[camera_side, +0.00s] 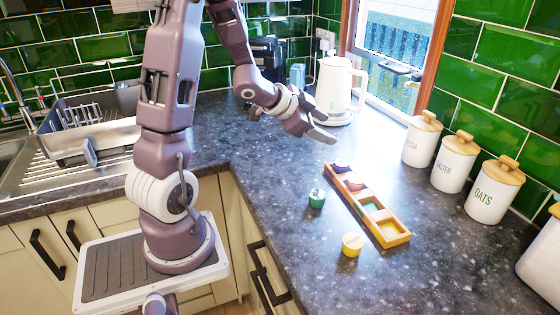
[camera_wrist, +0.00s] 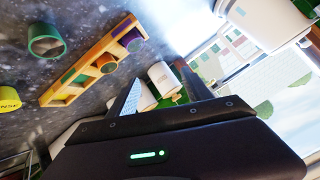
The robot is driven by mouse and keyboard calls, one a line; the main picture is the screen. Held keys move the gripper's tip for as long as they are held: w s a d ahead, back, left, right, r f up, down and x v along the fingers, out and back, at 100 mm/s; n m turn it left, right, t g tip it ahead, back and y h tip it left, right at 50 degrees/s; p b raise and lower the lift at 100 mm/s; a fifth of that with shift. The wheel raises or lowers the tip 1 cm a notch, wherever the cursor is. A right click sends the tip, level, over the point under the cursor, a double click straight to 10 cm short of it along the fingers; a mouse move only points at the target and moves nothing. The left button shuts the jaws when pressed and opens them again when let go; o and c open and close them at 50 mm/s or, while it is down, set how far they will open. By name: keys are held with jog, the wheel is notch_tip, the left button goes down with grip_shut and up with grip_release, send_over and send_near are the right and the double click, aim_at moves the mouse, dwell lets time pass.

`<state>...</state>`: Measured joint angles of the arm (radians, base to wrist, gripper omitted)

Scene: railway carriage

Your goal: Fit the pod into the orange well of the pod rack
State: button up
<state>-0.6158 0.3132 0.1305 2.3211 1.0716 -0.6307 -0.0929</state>
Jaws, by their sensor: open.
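The pod rack (camera_side: 381,216) is a long wooden strip of wells on the counter, also in the wrist view (camera_wrist: 91,60). A purple pod (camera_wrist: 130,40) sits in its far end well. Beside it, an orange pod (camera_wrist: 107,63) appears to sit in the second well, though how deeply I cannot tell. The green and yellow wells look empty. A green pod (camera_side: 317,198) and a yellow pod (camera_side: 352,244) stand loose on the counter left of the rack. My gripper (camera_side: 322,132) is open and empty, above the counter beyond the rack's far end.
A white kettle (camera_side: 340,90) stands close behind my gripper. White canisters with wooden lids (camera_side: 457,160) line the wall to the right. A dish rack (camera_side: 90,125) and sink are at the left. The counter around the loose pods is clear.

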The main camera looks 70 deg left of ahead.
notch_tip(320, 180, up, 6)
jog(key=s+d+n+y, duration=0.1)
jog(key=s+d+y, duration=0.1)
jog(key=s+d+r+n+g+h, duration=0.2)
jog(key=s+d+g, duration=0.3)
jog(key=s+d, duration=1.3)
jog(key=s+n+h, duration=0.1)
jog(key=s, duration=0.2)
jog(key=shift+s+r+n, duration=0.3)
jog(key=shift+s, duration=0.05)
